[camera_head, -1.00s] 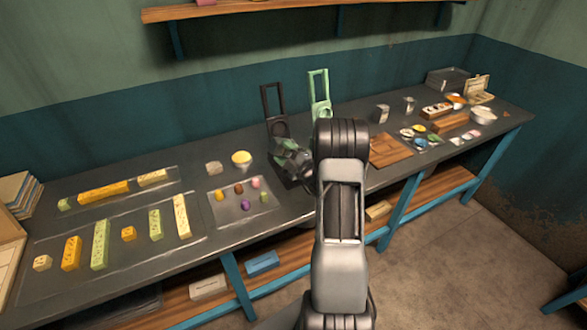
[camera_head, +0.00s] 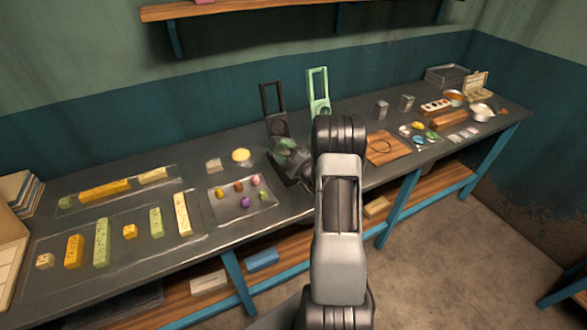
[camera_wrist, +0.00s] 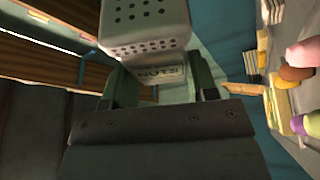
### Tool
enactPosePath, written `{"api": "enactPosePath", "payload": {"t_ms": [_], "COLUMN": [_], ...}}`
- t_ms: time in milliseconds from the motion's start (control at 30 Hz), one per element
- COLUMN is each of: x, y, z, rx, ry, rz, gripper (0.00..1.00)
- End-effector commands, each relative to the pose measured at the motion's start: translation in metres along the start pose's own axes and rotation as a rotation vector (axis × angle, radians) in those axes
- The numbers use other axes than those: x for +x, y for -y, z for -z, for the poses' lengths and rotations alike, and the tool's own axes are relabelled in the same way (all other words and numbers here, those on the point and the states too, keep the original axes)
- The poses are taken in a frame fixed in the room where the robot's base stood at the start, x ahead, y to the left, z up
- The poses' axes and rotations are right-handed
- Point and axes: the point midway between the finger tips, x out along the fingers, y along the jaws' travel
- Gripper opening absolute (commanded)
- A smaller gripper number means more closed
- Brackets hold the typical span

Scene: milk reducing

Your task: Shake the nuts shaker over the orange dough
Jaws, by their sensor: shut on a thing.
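The nuts shaker (camera_wrist: 150,30) is a pale metal box with a perforated top and a "NUTS" label. My gripper (camera_wrist: 158,77) is shut on it, with one finger on each side in the wrist view. In the head view my gripper (camera_head: 290,153) is partly hidden by my arm, above the table right of the dough tray; I cannot make out the shaker there. The orange dough (camera_head: 238,187) is a small brownish-orange lump on the dough tray (camera_head: 222,205). It also shows at the right of the wrist view (camera_wrist: 297,73), to the side of the shaker.
Pink (camera_head: 256,181), yellow (camera_head: 220,194), purple (camera_head: 245,202) and green (camera_head: 263,195) lumps share the tray. Black (camera_head: 272,97) and green (camera_head: 318,92) upright frames stand behind my gripper. Bars lie at left; a wooden board (camera_head: 385,148) lies at right.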

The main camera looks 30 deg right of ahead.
Motion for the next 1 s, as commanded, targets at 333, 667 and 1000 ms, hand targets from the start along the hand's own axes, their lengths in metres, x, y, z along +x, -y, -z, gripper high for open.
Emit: {"api": "enactPosePath", "payload": {"t_ms": [333,667,1000], "x": [0.002,-0.002,-0.004], "y": [-0.009,0.010,0.015], "z": [0.004,-0.005,-0.007], "rx": [-0.001,-0.001,0.002], "ry": [-0.001,-0.001,0.001], "rz": [-0.001,-0.001,0.001], "gripper": [0.25,0.25,0.25]}}
